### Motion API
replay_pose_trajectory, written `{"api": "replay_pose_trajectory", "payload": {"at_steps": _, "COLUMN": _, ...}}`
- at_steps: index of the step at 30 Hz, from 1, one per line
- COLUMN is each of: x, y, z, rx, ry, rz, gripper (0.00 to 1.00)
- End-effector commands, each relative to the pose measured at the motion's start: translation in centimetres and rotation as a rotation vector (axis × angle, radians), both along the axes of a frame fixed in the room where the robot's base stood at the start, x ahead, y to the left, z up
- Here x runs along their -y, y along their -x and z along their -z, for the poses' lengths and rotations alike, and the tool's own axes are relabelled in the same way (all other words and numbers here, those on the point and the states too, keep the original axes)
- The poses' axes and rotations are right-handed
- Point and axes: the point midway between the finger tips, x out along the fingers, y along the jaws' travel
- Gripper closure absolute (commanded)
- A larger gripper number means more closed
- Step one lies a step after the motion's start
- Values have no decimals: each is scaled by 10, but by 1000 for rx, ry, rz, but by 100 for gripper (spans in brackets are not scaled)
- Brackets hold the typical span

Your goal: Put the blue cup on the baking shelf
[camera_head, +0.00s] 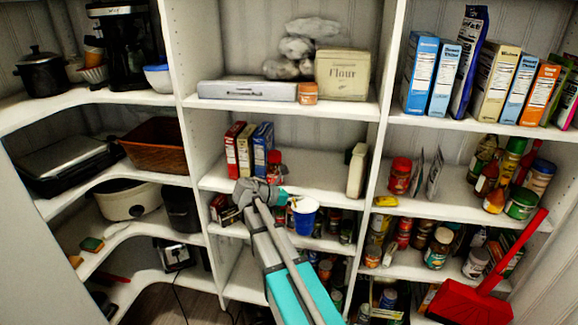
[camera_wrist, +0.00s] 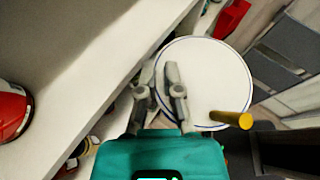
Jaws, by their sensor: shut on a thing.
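The blue cup (camera_head: 306,217) is held in the air in front of the middle bay, just below the front edge of the shelf with small boxes. My gripper (camera_head: 284,196) is at its upper left rim. The wrist view shows the cup's white inside and thin blue rim (camera_wrist: 212,82), with a yellow rod-like part (camera_wrist: 232,119) at the rim. My gripper's fingers (camera_wrist: 162,88) are shut on the rim, one finger overlapping the cup opening. A flour tin (camera_head: 342,75) stands on the higher middle shelf (camera_head: 290,106); no label names the baking shelf.
Red, yellow and blue boxes (camera_head: 248,148) stand left on the middle-bay shelf (camera_head: 325,180), with a cream box (camera_head: 357,170) at its right end. Bare room lies between. Crowded cans sit below. A red dustpan (camera_head: 470,300) is lower right.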

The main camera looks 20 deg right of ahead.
Motion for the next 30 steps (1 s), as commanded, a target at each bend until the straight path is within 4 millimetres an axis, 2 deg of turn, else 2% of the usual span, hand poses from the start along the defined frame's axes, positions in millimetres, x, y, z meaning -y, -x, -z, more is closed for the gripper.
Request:
{"api": "replay_pose_trajectory", "payload": {"at_steps": 1, "x": -6, "y": -7, "z": -13, "rx": 0, "ry": 0, "rz": -13, "gripper": 100}}
{"api": "replay_pose_trajectory", "payload": {"at_steps": 18, "x": -75, "y": -65, "z": -91, "rx": 6, "ry": -5, "rz": -159, "gripper": 100}}
{"api": "replay_pose_trajectory", "payload": {"at_steps": 24, "x": -94, "y": -79, "z": -108, "rx": 8, "ry": -6, "rz": -197, "gripper": 100}}
{"api": "replay_pose_trajectory", "payload": {"at_steps": 30, "x": -103, "y": -84, "z": -114, "rx": 9, "ry": -7, "rz": -214, "gripper": 100}}
